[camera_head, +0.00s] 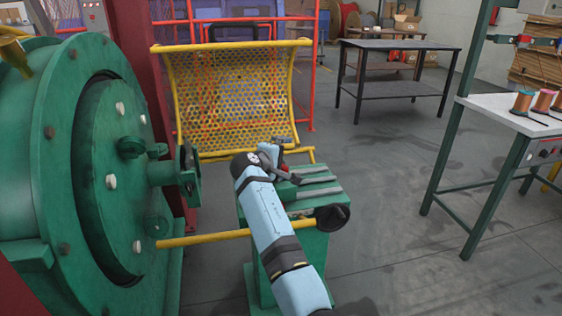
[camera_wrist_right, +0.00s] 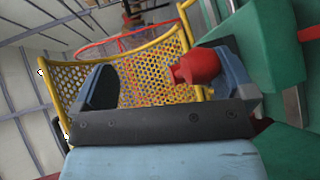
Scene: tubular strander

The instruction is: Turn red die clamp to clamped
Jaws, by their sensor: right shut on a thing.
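The red die clamp (camera_head: 284,142) shows as a small red piece at the back of the green stand, mostly hidden by my right gripper (camera_head: 276,156). In the right wrist view the clamp's red rounded handle (camera_wrist_right: 197,66) sits against the right-hand finger of my right gripper (camera_wrist_right: 165,72). That gripper is shut on the handle, though the left-hand finger looks apart from it in this view. The clamp's base and its exact angle are hidden. My left gripper is not in view.
The green stand (camera_head: 322,190) with grey rails and a black handwheel (camera_head: 333,217) is under my right arm. The large green machine (camera_head: 90,160) stands at left. A yellow perforated guard (camera_head: 235,95) is behind. Open floor (camera_head: 400,220) lies to the right, before a white-topped table (camera_head: 500,110).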

